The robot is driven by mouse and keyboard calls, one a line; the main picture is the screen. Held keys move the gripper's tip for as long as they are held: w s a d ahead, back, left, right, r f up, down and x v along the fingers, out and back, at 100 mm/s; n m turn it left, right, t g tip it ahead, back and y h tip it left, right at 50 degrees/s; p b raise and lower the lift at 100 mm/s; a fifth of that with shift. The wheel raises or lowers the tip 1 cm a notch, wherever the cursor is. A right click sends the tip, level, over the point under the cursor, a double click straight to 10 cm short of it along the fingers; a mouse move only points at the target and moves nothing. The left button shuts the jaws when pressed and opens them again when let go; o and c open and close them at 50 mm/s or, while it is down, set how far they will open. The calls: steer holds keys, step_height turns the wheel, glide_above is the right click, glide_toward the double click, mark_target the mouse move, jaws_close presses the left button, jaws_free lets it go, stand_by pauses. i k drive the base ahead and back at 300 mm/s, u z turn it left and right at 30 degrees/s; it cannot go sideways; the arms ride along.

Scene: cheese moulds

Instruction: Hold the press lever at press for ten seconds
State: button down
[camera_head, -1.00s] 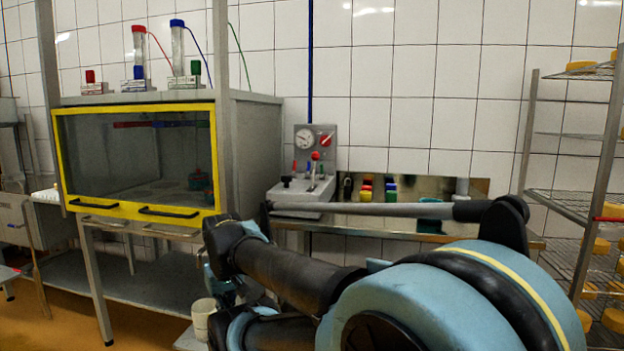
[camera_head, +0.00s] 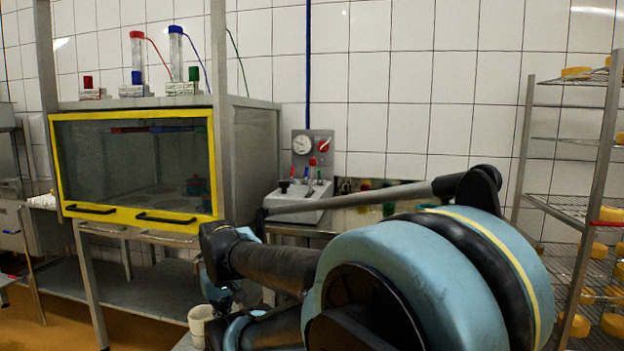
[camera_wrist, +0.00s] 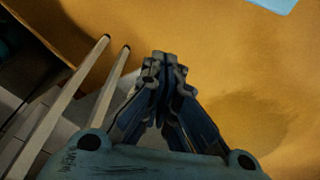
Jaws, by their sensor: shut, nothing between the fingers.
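A grey control box (camera_head: 305,198) with a round gauge and a red knob (camera_head: 323,145) stands against the tiled wall. A small upright lever with a red ball top (camera_head: 313,162) rises from it, with several small red and blue parts beside it. I cannot tell for sure which is the press lever, or its position. My gripper (camera_wrist: 163,62) is shut and empty in the wrist view, above an orange floor. No lever shows near its fingers there. In the head view my gripper is mostly hidden by my arm, low and away from the box.
A yellow-framed glass cabinet (camera_head: 213,165) stands left of the box. A white cup (camera_head: 200,318) is low beside my arm. A wire rack (camera_head: 519,165) with yellow cheeses stands at right. Two pale bars (camera_wrist: 75,100) lie left of my gripper in the wrist view.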

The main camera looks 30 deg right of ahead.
mark_target(313, 162)
steer(key=u, duration=0.95)
steer(key=k, duration=1)
steer(key=z, duration=0.8)
steer(key=i, duration=1)
